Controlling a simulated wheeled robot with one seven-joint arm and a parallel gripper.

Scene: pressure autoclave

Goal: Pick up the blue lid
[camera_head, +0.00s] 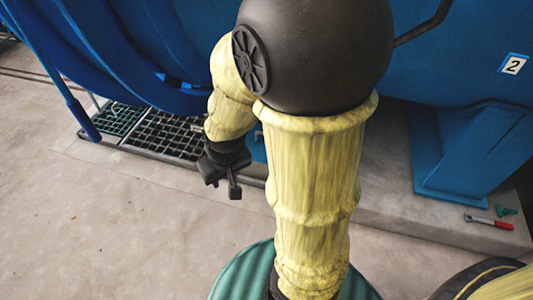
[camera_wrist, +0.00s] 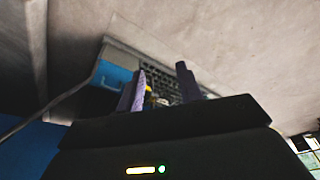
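A bit of blue (camera_head: 259,151) also shows in the head view, mostly hidden behind my arm. My gripper (camera_wrist: 161,80) has its two purplish fingers apart, with nothing held between them. In the head view my gripper (camera_head: 221,189) hangs in front of the black grating, apart from the blue piece.
A black floor grating (camera_head: 167,132) lies at the left beneath a large blue vessel (camera_head: 450,60). A blue support foot (camera_head: 462,155) stands on a concrete plinth (camera_head: 400,205). A red-handled tool (camera_head: 489,221) and a small green item (camera_head: 506,210) lie at right. The left floor is clear.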

